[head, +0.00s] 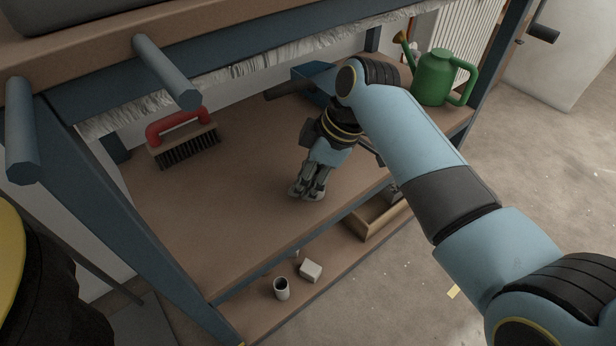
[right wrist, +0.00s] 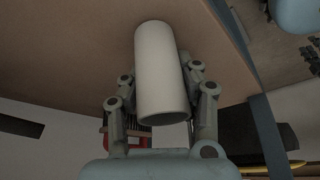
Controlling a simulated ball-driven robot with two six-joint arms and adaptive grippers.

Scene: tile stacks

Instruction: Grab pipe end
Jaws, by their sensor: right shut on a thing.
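A pale, off-white pipe end (right wrist: 160,65), a short hollow cylinder, sits between the fingers of my right gripper in the right wrist view. My right gripper (right wrist: 162,82) is shut on it, with a finger on each side. Its round opening faces the wrist camera. In the head view my right gripper (head: 307,191) points down low over the brown shelf board (head: 240,220). The pipe end cannot be made out there, as the gripper hides it. Whether it still touches the board is not clear. My left gripper is not in view.
A red-handled brush (head: 183,138) stands at left on the board. A blue box (head: 313,82) and a green watering can (head: 434,78) are at the back. Below are a wooden tray (head: 374,226), a cup (head: 281,289) and a white block (head: 310,271). The board's middle left is clear.

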